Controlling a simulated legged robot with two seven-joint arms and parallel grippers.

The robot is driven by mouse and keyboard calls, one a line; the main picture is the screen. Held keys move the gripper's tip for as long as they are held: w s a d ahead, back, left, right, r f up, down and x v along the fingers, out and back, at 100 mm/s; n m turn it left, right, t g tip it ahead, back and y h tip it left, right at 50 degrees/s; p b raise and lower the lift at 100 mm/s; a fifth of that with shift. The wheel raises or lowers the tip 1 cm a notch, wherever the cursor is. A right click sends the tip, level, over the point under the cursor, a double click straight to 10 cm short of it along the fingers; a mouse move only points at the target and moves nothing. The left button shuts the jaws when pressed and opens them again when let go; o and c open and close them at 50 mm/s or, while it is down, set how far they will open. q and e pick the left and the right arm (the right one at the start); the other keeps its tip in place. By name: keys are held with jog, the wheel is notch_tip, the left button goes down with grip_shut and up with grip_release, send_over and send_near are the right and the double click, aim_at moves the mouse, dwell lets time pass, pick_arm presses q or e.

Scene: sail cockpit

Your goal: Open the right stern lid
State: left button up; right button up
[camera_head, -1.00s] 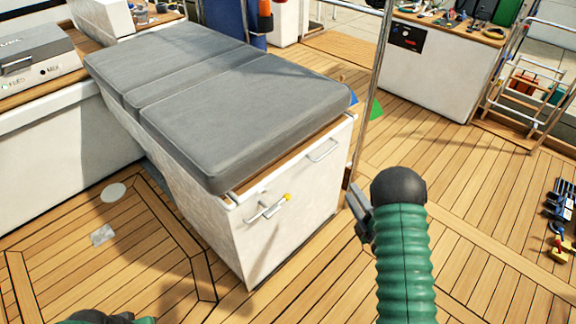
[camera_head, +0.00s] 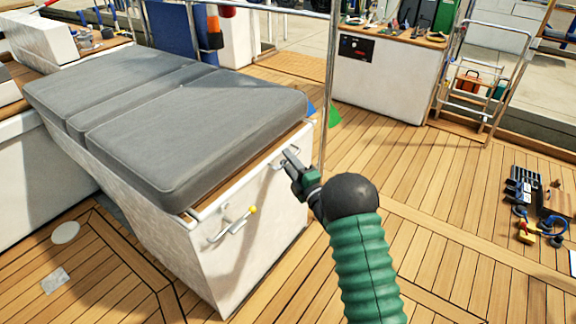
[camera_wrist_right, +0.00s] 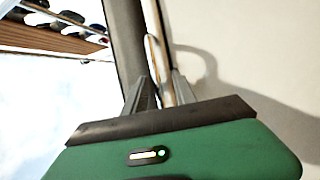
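The stern locker is a white box (camera_head: 265,255) with a thick grey cushion (camera_head: 195,140) on its lid (camera_head: 205,210), whose wooden edge shows beneath the cushion. The lid looks closed. A metal handle (camera_wrist_right: 154,62) sits near the top of the box's end face. A latch with a yellow knob (camera_head: 252,209) is lower and to its left. My right gripper (camera_head: 289,157) is at the handle. In the right wrist view its two fingers (camera_wrist_right: 164,90) stand apart with the handle bar between them; no firm grip shows. My left gripper is out of view.
A metal pole (camera_head: 329,90) rises close behind the box's right corner. Tools (camera_head: 530,205) lie on the deck at the right. A white cabinet (camera_head: 375,80) stands at the back.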

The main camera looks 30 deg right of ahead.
jog(key=shift+c, duration=0.2)
grip_shut()
jog(key=shift+f, duration=0.15)
dwell(1.2)
